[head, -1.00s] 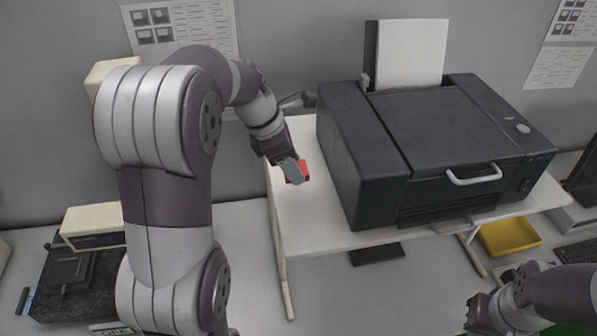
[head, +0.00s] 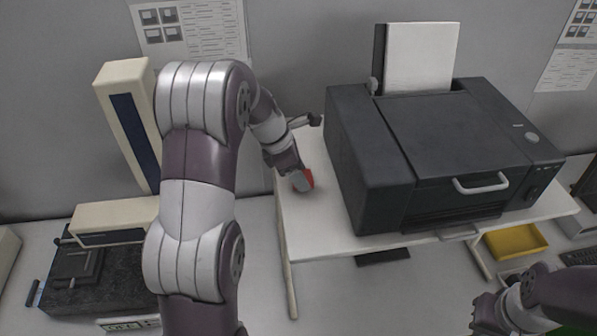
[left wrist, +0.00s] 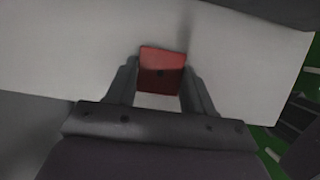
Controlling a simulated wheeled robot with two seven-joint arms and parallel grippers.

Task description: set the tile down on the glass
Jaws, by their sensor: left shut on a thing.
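The red tile (head: 308,179) is between the fingers of my left gripper (head: 300,183), over the left part of the white table, left of the printer. The left wrist view shows the tile (left wrist: 162,72) between both fingers, with white surface around it. I cannot tell whether the tile touches the table. My right gripper (head: 486,314) is at the bottom right of the head view, small and dark; its jaw state is unclear. I cannot make out a bare glass surface for certain.
The dark printer (head: 365,185), lid shut and paper upright behind, fills most of the white table (head: 320,232). A cream column instrument (head: 128,110) with a dark base stands at left. The table's left strip is narrow.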

